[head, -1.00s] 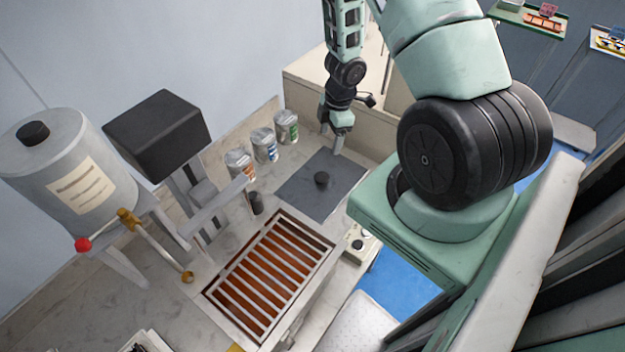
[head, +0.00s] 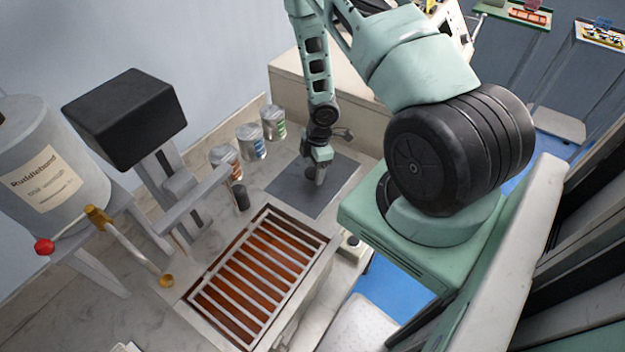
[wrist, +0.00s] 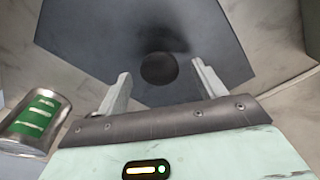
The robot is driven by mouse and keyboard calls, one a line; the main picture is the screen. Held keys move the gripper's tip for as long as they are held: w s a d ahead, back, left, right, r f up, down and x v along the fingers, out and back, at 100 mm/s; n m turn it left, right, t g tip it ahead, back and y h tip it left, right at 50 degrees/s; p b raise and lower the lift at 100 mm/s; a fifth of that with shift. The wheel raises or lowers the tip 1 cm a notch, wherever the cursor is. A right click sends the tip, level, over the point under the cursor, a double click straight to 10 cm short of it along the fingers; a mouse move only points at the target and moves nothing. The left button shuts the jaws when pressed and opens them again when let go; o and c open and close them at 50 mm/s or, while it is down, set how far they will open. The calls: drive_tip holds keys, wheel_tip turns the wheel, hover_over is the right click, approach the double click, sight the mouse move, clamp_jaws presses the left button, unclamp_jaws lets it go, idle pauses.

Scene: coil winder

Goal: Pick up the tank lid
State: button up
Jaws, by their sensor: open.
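The tank lid (head: 287,188) is a flat dark grey plate lying on the bench behind the grated tank. My gripper (head: 316,172) is over the lid and hides its knob in the head view. In the wrist view the lid (wrist: 88,28) fills the upper middle, with its round black knob (wrist: 159,69) between the two fingertips. My gripper (wrist: 161,72) is open, with a gap on both sides of the knob. I cannot tell the exact height of the fingertips above the plate.
Several cans stand along the wall left of the lid, the nearest to it green-labelled (head: 272,121); it also shows in the wrist view (wrist: 35,122). The tank's metal grate (head: 255,275) is in front. A small black cylinder (head: 241,197) and a black-headed stand (head: 125,120) are left.

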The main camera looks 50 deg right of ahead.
drive_tip(key=shift+f, duration=0.5)
drive_tip(key=c, duration=1.3)
drive_tip(key=shift+c, duration=0.4)
drive_tip(key=shift+r, duration=0.15)
